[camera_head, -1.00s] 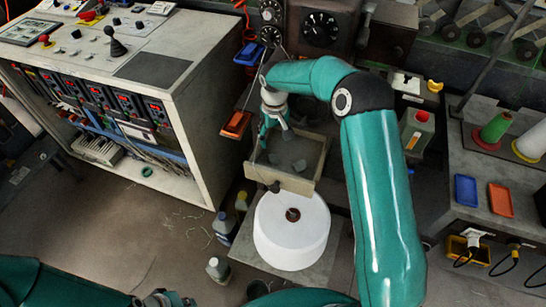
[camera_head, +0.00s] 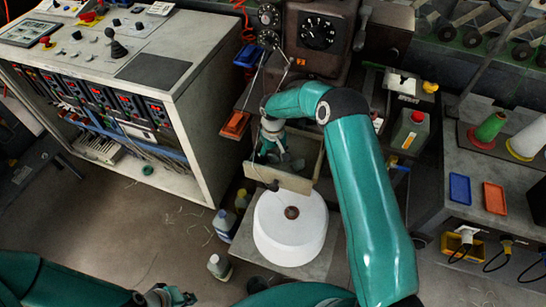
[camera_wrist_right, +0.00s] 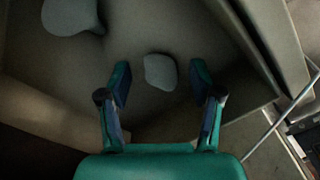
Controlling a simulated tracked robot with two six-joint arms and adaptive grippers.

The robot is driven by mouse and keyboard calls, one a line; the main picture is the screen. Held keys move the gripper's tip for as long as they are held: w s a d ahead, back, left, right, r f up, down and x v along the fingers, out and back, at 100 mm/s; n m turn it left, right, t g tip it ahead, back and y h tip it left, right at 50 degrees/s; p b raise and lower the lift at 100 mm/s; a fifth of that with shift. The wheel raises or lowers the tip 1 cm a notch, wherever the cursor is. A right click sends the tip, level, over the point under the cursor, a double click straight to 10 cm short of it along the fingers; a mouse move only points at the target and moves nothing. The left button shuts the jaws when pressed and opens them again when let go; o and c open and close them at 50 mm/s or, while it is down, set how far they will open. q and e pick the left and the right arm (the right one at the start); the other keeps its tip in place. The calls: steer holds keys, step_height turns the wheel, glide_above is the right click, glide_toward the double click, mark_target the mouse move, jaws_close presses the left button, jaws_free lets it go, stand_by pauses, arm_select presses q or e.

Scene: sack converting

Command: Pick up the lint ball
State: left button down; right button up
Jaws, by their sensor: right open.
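A grey lint ball (camera_wrist_right: 160,71) lies on the floor of an open bin, between and just beyond the fingertips of my right gripper (camera_wrist_right: 161,75) in the right wrist view. That gripper is open and empty, its fingers either side of the lump. A second, larger grey lump (camera_wrist_right: 70,15) lies further up left. In the head view my right gripper (camera_head: 272,155) reaches down into the beige bin (camera_head: 295,183), and grey lumps there are partly hidden by it. My left gripper (camera_head: 178,297) is at the bottom edge, small and partly cut off, its jaws unclear.
A white roll (camera_head: 290,240) stands on a plate in front of the bin. Bottles (camera_head: 219,266) stand on the floor to its left. The bin walls rise close around my right gripper. A control cabinet (camera_head: 150,75) stands at left.

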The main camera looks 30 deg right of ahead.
steer(key=c, duration=0.8)
